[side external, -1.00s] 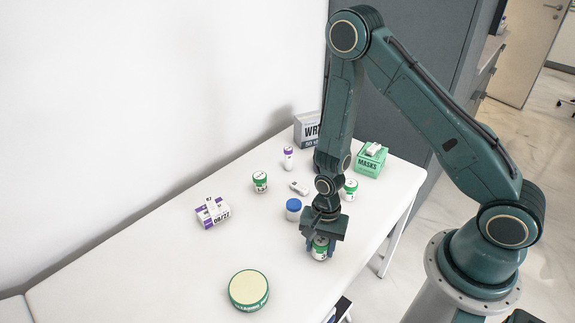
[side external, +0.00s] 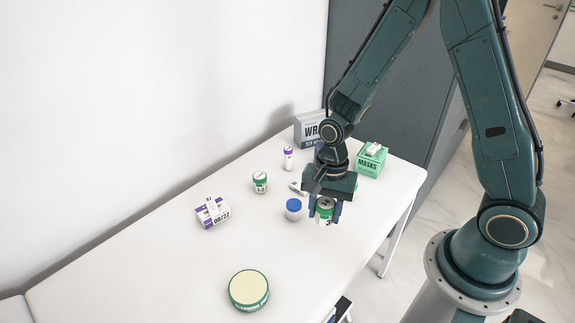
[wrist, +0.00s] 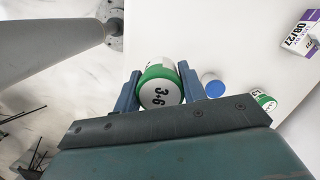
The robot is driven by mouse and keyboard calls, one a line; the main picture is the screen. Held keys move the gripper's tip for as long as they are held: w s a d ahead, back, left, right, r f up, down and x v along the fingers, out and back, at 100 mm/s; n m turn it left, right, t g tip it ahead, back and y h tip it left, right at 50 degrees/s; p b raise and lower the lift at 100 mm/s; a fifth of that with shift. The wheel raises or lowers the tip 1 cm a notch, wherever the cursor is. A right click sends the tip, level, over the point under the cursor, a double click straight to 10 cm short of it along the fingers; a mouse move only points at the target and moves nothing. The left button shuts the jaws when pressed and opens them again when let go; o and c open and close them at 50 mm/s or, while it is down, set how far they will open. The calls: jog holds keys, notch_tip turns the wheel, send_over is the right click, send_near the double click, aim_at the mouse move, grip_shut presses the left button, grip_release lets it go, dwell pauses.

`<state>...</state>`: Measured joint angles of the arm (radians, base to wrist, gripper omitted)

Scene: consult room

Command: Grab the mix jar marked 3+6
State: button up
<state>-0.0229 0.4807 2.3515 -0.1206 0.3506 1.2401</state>
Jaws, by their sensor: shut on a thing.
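The mix jar marked 3+6 (wrist: 160,88) has a white top face with black print and a green rim. My gripper (wrist: 160,90) is shut on it, one blue finger on each side. In the side view the jar (side external: 325,211) hangs between the fingers of my gripper (side external: 325,212), above the table. Its body below the lid is mostly hidden in the wrist view. Another green-and-white jar (side external: 260,182) stands farther left on the table; its label is too small to read surely.
On the white table (side external: 150,255) are a blue-capped jar (side external: 293,209) close left of my gripper, a purple-white box (side external: 212,212), a purple-capped vial (side external: 288,158), a round green tin (side external: 249,290), a masks box (side external: 371,160) and a grey box (side external: 309,130). The front left is clear.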

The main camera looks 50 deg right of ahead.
aim_at(324, 205)
jog(key=shift+r, duration=2.9)
jog(key=shift+w, duration=0.15)
